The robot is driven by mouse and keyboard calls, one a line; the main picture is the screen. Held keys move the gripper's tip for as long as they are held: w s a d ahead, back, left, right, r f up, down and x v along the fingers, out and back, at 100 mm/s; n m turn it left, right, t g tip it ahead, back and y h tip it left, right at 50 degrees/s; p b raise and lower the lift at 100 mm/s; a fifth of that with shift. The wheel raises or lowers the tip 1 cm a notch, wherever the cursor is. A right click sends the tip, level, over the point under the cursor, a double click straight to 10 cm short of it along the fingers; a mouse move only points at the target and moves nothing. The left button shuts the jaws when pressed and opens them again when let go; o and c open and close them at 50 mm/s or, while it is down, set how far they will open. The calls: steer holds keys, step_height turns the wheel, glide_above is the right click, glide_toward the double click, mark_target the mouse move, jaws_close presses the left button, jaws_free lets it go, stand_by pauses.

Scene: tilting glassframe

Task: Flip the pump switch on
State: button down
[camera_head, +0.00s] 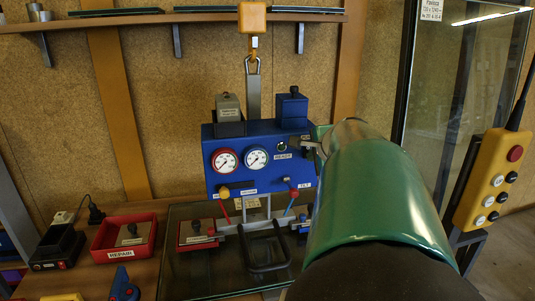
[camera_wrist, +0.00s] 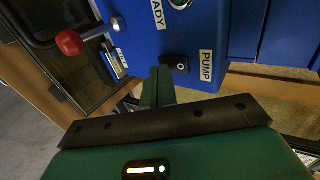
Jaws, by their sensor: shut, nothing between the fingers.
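The pump switch (camera_wrist: 175,64) is a small black rocker on the blue control box (camera_wrist: 150,40), beside the white PUMP label (camera_wrist: 207,66). A white "O" mark shows on it. In the wrist view my gripper (camera_wrist: 158,84) is shut and empty, with its fingertips close to the edge of the switch. I cannot tell whether they touch it. In the head view the control box (camera_head: 240,132) stands at the middle with two gauges. My green arm reaches its right side and hides the switch and most of my gripper there.
A lever with a red knob (camera_wrist: 70,43) stands out from the box; it also shows in the head view (camera_head: 294,193) near a yellow-knobbed lever (camera_head: 224,192). A yellow hook block (camera_head: 252,18) hangs above. A red tray (camera_head: 108,252) lies left; a yellow pendant (camera_head: 492,185) hangs right.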

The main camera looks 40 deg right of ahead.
steer(key=shift+w+r, duration=0.1)
steer(key=shift+r, duration=0.75)
steer(key=shift+w, duration=0.1)
stand_by(0.3)
